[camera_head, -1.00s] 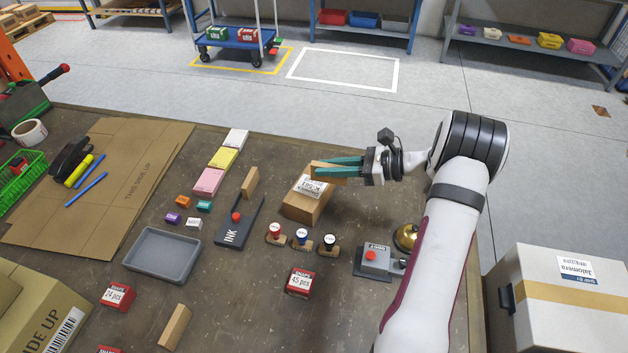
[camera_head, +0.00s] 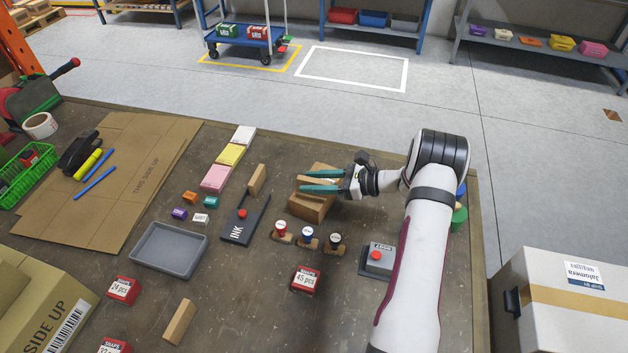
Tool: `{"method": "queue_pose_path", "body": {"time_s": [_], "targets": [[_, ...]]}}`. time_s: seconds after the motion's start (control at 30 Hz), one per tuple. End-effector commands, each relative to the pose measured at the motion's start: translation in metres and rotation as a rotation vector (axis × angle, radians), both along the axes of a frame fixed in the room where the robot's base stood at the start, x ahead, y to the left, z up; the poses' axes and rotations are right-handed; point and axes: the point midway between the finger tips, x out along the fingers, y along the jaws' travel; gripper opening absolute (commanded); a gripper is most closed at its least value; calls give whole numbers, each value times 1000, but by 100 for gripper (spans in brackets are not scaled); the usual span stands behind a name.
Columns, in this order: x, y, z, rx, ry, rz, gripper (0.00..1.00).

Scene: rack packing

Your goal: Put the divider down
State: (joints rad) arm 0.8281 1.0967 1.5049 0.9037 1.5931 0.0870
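My gripper (camera_head: 302,181) is over the cardboard box (camera_head: 310,208) in the middle of the table. Its two teal fingers point left with a visible gap between them, so it looks open. A tan flat piece, seemingly the divider (camera_head: 324,167), shows just behind the upper finger, at the top of the box. The fingers cover much of it. I cannot tell whether it stands in the box or rests on it, or whether a finger touches it. The white label on the box is mostly hidden.
Three stamps (camera_head: 307,237) stand in front of the box. An ink pad (camera_head: 240,222) and wooden block (camera_head: 257,180) are left, near a grey tray (camera_head: 168,250). A red snaps box (camera_head: 305,281) and grey button box (camera_head: 377,262) are nearer. Bare table lies between these.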

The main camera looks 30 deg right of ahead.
Motion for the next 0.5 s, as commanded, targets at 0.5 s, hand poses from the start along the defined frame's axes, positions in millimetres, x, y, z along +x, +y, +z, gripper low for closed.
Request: {"method": "queue_pose_path", "body": {"time_s": [0.5], "targets": [[-32,-34,17,-1,-1,-6,49]]}}
